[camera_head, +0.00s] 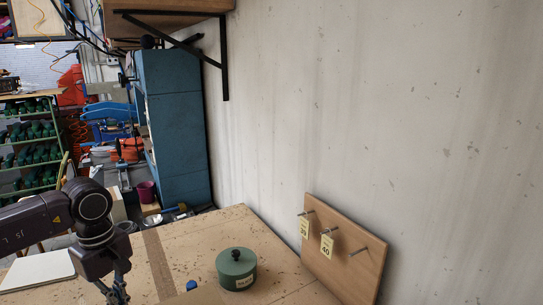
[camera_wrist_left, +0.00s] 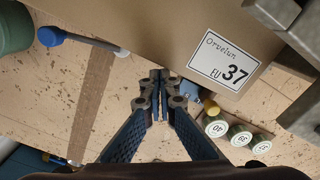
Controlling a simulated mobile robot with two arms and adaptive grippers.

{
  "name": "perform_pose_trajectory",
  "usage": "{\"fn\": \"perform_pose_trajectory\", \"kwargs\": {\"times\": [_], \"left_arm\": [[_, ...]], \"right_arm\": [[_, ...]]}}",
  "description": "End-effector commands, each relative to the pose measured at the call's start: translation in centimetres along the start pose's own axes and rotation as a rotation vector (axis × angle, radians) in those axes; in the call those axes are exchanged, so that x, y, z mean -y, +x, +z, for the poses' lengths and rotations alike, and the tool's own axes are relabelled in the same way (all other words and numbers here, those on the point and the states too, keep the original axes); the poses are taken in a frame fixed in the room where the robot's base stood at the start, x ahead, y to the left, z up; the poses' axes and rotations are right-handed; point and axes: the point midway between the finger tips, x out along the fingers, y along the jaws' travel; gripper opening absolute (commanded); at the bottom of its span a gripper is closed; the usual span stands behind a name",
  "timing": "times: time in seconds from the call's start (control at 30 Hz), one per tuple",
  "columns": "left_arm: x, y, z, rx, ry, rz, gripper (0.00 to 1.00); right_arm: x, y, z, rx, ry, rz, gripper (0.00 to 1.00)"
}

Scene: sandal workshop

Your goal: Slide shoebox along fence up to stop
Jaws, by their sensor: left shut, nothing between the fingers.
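The brown shoebox (camera_wrist_left: 150,35) spans the top of the left wrist view, with a white label (camera_wrist_left: 238,60) reading "Orvelun EU 37" on the side facing me. My left gripper (camera_wrist_left: 160,75) is shut and empty. Its fingertips are at the lower edge of that side, left of the label; I cannot tell if they touch it. In the head view my left gripper (camera_head: 118,292) is at the bottom left, partly cut off. Grey metal pieces (camera_wrist_left: 302,35) are at the right of the wrist view; I cannot tell which is fence or stop. My right gripper is out of view.
A green lidded pot (camera_head: 236,268) stands on the bench (camera_head: 190,240). A blue-capped item (camera_wrist_left: 50,37) lies by the box, and several small labelled jars (camera_wrist_left: 240,135) stand near its right end. A wooden peg board (camera_head: 345,265) with yellow tags leans on the wall.

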Motion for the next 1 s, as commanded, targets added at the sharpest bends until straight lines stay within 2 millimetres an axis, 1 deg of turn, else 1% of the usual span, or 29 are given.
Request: {"fn": "perform_pose_trajectory", "kwargs": {"times": [0.3,0.67,0.77,1.0], "left_arm": [[0.2,0.1,0.4,0.002,0.0,-0.002,0.0],[-0.4,0.0,-0.6,0.002,0.0,-0.001,0.0],[-0.4,-0.4,-0.6,0.002,0.001,0.0,0.0],[-0.4,-2.4,-0.6,0.001,0.0,-0.001,0.0]], "right_arm": [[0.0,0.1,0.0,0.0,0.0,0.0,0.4],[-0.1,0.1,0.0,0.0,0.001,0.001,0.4],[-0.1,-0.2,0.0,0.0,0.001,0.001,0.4],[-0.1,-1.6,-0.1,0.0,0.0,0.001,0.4]]}}
